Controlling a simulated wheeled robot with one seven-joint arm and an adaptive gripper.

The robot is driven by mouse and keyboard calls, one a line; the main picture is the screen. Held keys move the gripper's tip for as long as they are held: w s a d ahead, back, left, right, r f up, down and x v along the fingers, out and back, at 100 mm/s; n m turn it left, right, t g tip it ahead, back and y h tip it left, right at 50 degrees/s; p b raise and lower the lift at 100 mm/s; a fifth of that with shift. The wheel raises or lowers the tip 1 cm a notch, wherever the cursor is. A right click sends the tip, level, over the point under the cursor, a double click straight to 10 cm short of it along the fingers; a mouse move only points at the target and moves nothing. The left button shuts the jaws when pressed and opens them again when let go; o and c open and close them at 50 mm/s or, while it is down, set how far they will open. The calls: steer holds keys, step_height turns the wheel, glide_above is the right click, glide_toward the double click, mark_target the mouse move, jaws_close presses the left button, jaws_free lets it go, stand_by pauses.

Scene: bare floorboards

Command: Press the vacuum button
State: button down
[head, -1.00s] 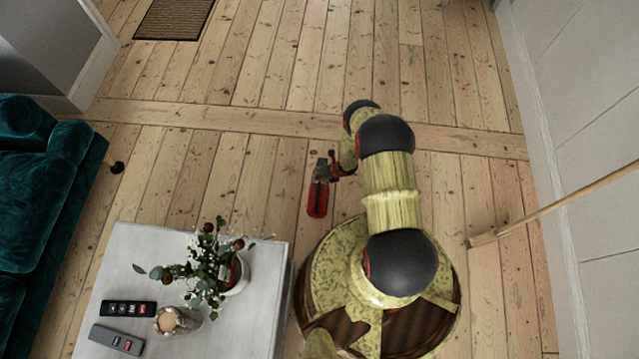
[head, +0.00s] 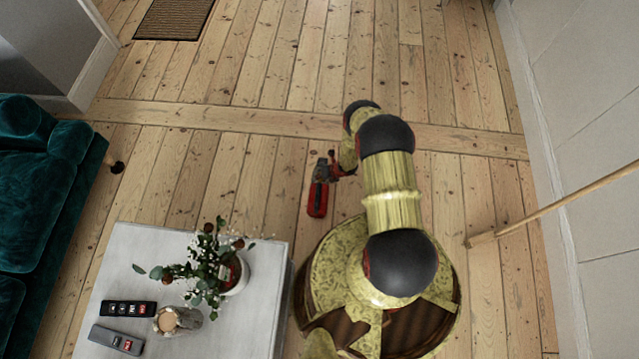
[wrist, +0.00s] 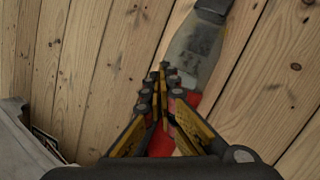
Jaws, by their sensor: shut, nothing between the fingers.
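The vacuum (head: 318,190) is a small red and dark-grey handheld on the floorboards, in the middle of the head view. In the wrist view its grey, see-through front part (wrist: 196,50) points up and its red body lies behind my fingers. My gripper (head: 336,166) is at the vacuum's upper right side in the head view. In the wrist view my gripper (wrist: 162,72) is shut and empty, its fingertips over the vacuum where grey meets red. The button is hidden behind the fingers, and I cannot tell whether they touch the vacuum.
A pale table (head: 240,318) at the lower left holds a potted plant (head: 236,274), two remotes and a candle-like cup. A teal sofa (head: 40,200) is at the left. A wooden pole (head: 560,203) leans at the right wall. Floor beyond the vacuum is clear.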

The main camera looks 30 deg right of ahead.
steer(key=shift+f, duration=0.1)
steer(key=shift+f, duration=0.3)
steer(key=shift+f, duration=0.4)
stand_by(0.7)
steer(key=shift+r, duration=0.1)
steer(key=shift+r+p, duration=0.55)
steer(key=shift+r, duration=0.2)
step_height(320, 180, up, 5)
steer(key=p, duration=0.3)
stand_by(0.4)
stand_by(0.5)
